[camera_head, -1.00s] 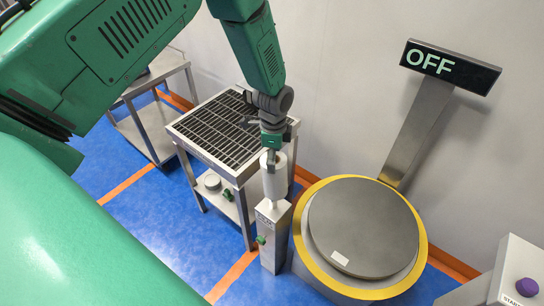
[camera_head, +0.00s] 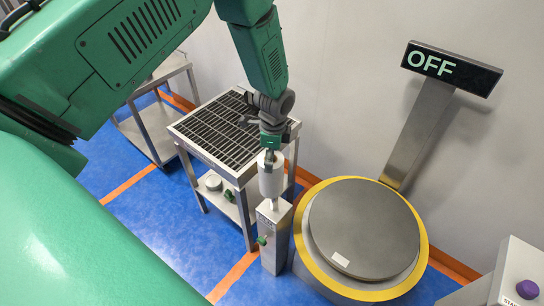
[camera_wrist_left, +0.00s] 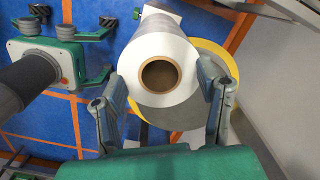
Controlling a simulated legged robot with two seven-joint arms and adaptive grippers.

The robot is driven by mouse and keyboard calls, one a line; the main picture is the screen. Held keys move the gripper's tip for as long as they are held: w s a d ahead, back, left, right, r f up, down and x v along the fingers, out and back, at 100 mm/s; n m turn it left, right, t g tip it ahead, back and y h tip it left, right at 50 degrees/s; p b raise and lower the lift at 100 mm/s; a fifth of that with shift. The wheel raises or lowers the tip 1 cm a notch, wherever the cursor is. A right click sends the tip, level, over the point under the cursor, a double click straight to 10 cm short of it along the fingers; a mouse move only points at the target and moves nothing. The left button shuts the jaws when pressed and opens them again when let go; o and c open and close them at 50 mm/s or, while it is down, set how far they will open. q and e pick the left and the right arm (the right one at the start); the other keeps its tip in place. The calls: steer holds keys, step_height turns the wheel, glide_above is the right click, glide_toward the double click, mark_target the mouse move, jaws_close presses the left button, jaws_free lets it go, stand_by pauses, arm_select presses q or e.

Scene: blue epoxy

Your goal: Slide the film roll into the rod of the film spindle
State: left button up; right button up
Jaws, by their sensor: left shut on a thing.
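A white film roll (camera_head: 271,177) hangs upright in my left gripper (camera_head: 268,153), above the film spindle (camera_head: 272,235), a narrow grey post at the left of the round platform. A short length of the spindle's rod (camera_head: 274,204) shows below the roll. I cannot tell whether the rod's tip is inside the core. In the left wrist view the film roll (camera_wrist_left: 165,38) is seen end-on with a brown core around a dark hole; the left gripper (camera_wrist_left: 163,90) has a finger on each side of it. My right gripper is not seen in the head view.
A round grey platform with a yellow rim (camera_head: 313,258) stands right of the spindle, with an OFF sign (camera_head: 451,68) behind it. A slatted metal table (camera_head: 232,165) stands behind left. A purple button box (camera_head: 515,275) is at lower right. Blue floor is free at left.

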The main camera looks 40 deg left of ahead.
arm_select(q)
steer(key=shift+d, duration=0.45)
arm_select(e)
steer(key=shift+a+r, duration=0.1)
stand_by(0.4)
arm_select(q)
steer(key=shift+f, duration=0.1)
steer(key=shift+a+f, duration=0.2)
steer(key=shift+a, duration=0.2)
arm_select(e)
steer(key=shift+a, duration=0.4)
arm_select(q)
steer(key=shift+d+r+p, duration=0.3)
steer(key=shift+r+p, duration=0.1)
steer(key=shift+r, duration=0.15)
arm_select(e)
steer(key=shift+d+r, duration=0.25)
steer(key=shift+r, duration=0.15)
arm_select(q)
steer(key=shift+a+f, duration=0.1)
steer(key=shift+a, duration=0.05)
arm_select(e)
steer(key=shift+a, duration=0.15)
arm_select(q)
steer(key=shift+d, duration=0.35)
